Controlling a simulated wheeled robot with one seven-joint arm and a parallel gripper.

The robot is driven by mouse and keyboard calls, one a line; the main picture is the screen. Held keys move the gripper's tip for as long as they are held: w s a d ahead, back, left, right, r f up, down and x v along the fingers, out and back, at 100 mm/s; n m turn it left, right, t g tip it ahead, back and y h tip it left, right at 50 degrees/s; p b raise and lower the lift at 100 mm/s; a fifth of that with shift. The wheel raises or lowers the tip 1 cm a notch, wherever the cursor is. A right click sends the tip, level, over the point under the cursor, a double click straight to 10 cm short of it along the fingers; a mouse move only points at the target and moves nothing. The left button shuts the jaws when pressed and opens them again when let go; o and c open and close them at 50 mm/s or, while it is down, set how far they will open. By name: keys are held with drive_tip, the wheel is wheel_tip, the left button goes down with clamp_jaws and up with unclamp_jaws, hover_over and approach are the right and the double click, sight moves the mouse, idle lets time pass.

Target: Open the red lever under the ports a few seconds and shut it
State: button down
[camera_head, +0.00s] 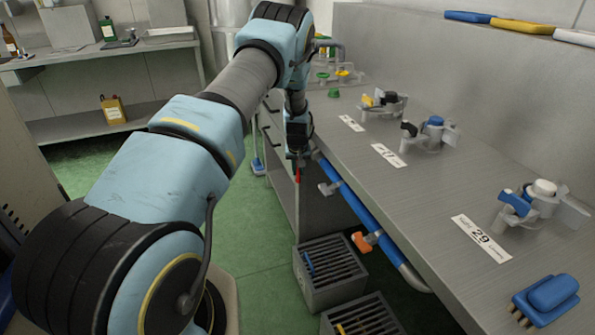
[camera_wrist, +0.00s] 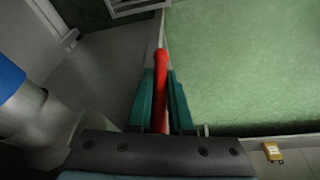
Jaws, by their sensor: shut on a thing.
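My gripper (camera_head: 297,160) reaches down past the front edge of the steel counter, at the far end of a blue pipe (camera_head: 348,199). The red lever (camera_head: 298,175) shows just below the fingers in the head view. In the wrist view the red lever (camera_wrist: 161,68) lies lengthwise between the two green fingers of my gripper (camera_wrist: 161,100), which are closed on it. The lever's base and valve are hidden by my gripper. The ports with numbered labels (camera_head: 388,155) sit on the counter top to the right.
Grey slotted crates (camera_head: 330,272) stand on the green floor below. A blue brush (camera_head: 545,298) lies on the counter. Open floor (camera_head: 255,225) is left of the counter.

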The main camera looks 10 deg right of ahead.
drive_tip(key=g+b, duration=0.1)
drive_tip(key=s+g+b, duration=0.1)
drive_tip(key=shift+s+g, duration=0.25)
drive_tip(key=shift+g, duration=0.15)
drive_tip(key=shift+s+d+r+g+h+b, duration=0.1)
drive_tip(key=shift+s+r+g+h+b, duration=0.15)
drive_tip(key=shift+s+g+b, duration=0.45)
drive_tip(key=shift+s+d+r+g+h+b, duration=0.15)
drive_tip(key=shift+s+r+g+b, duration=0.15)
drive_tip(key=shift+g, duration=0.7)
drive_tip(key=shift+r, duration=0.1)
drive_tip(key=c, duration=0.8)
unclamp_jaws()
drive_tip(key=shift+w, duration=0.1)
